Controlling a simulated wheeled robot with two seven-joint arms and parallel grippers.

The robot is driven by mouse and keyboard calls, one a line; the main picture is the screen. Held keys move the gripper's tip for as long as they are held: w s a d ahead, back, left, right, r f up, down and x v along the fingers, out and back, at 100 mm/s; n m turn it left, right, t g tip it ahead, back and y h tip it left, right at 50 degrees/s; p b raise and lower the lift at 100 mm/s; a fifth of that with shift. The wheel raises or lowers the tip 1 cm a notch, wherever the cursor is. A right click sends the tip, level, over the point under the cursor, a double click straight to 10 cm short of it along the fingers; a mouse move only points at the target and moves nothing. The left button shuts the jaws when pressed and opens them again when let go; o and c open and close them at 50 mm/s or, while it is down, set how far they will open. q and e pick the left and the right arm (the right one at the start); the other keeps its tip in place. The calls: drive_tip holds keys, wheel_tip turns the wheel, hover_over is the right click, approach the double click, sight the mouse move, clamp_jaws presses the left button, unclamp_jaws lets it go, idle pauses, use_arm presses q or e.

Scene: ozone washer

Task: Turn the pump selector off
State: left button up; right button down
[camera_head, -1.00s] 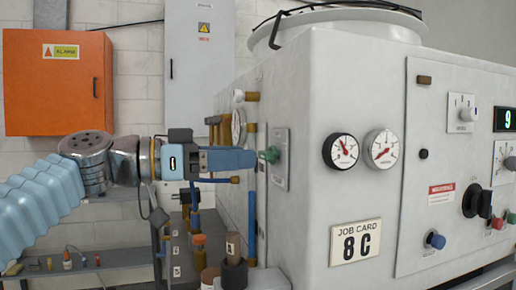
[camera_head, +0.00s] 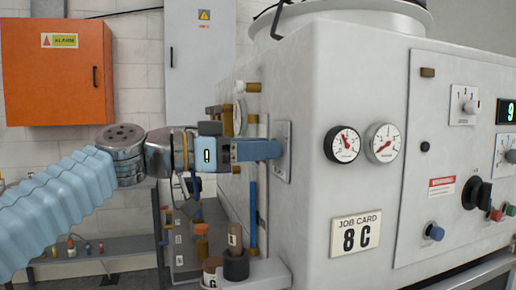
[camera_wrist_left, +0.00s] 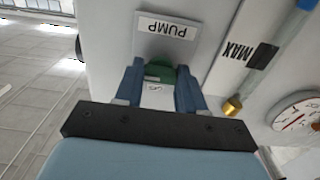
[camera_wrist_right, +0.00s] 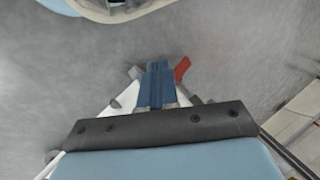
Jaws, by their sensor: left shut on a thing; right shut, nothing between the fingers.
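The pump selector is a green knob (camera_wrist_left: 160,73) on a grey plate labelled PUMP (camera_wrist_left: 167,28), upside down in the left wrist view. In the head view the plate (camera_head: 283,135) is on the washer's left side face. My left gripper (camera_head: 278,150) is at the plate and hides the knob there. In the left wrist view its two blue fingers (camera_wrist_left: 159,85) are shut on the green knob, one on each side. My right gripper (camera_wrist_right: 156,85) shows only in the right wrist view. Its fingers are together and empty, over a grey floor.
The washer (camera_head: 320,90) has two gauges, a JOB CARD 8C sign (camera_head: 356,234) and a front control panel with a black rotary switch (camera_head: 477,193). Bottles and pipes stand left of it, below my left arm. An orange alarm box (camera_head: 57,72) hangs on the wall.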

use_arm(q)
drive_tip(key=shift+n, duration=0.3)
drive_tip(key=shift+n+p, duration=1.7)
drive_tip(key=shift+n, duration=7)
drive_tip(key=o, duration=1.1)
drive_tip(key=shift+c, duration=0.2)
